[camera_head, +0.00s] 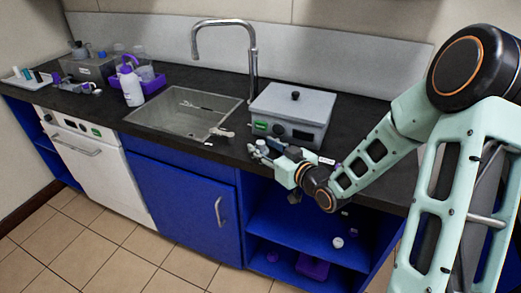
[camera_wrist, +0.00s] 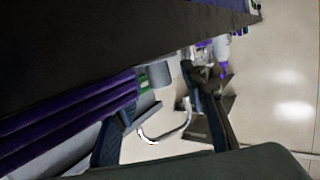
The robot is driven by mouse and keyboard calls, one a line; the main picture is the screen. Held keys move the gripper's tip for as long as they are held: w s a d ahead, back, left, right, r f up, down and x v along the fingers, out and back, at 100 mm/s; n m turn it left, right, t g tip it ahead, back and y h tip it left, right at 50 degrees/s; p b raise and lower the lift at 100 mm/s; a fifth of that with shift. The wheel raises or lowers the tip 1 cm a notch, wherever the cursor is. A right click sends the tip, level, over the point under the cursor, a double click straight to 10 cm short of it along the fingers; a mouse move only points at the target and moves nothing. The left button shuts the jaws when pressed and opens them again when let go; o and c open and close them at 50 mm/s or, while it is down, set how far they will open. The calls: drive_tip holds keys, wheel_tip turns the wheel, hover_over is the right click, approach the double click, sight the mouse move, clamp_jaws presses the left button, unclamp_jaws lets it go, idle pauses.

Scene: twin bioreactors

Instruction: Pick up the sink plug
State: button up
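I cannot pick out the sink plug with certainty. A small pale item (camera_head: 222,132) lies at the right front corner of the sink (camera_head: 180,112), and a tiny white item (camera_head: 208,144) lies on the counter in front of it; either is too small to identify. My gripper (camera_head: 260,151) is at the counter's front edge, right of the sink and in front of the grey box. In the wrist view my gripper (camera_wrist: 157,115) has its two dark fingers spread apart, with nothing clearly held between them. The curved metal faucet shows beyond the fingers.
A tall faucet (camera_head: 251,60) stands behind the sink. A grey lidded box (camera_head: 292,105) stands right of it. A white spray bottle (camera_head: 131,86) and purple tray (camera_head: 153,84) are left. Open blue shelves (camera_head: 285,225) lie below my gripper. The counter's front strip is largely clear.

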drive_tip(key=shift+x, duration=1)
clamp_jaws()
drive_tip(key=shift+r, duration=0.15)
